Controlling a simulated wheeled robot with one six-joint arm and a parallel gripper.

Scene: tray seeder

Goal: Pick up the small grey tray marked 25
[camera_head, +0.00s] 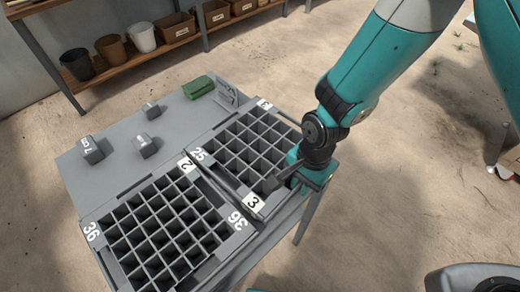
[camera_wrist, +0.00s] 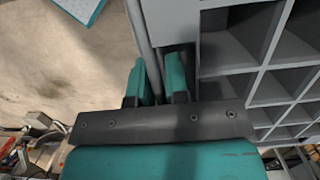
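The grey tray marked 25 (camera_head: 198,154) is a square grid of cells at the back right of the grey table. Other labels on its corners are only partly readable. My gripper (camera_head: 292,178) is at its right side, near the front right corner. In the wrist view, a thin grey edge (camera_wrist: 142,30) runs between my two teal fingers (camera_wrist: 160,80), beside the tray's cells (camera_wrist: 232,68). The left finger looks close to or against this edge. Whether the fingers are closed on it is unclear.
A larger tray marked 36 (camera_head: 92,231) lies close in front and left. Small grey blocks (camera_head: 145,146), one marked 7 (camera_head: 91,150), and a green block (camera_head: 198,87) are on the table (camera_head: 85,185). A shelf (camera_head: 110,67) with pots and boxes stands behind.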

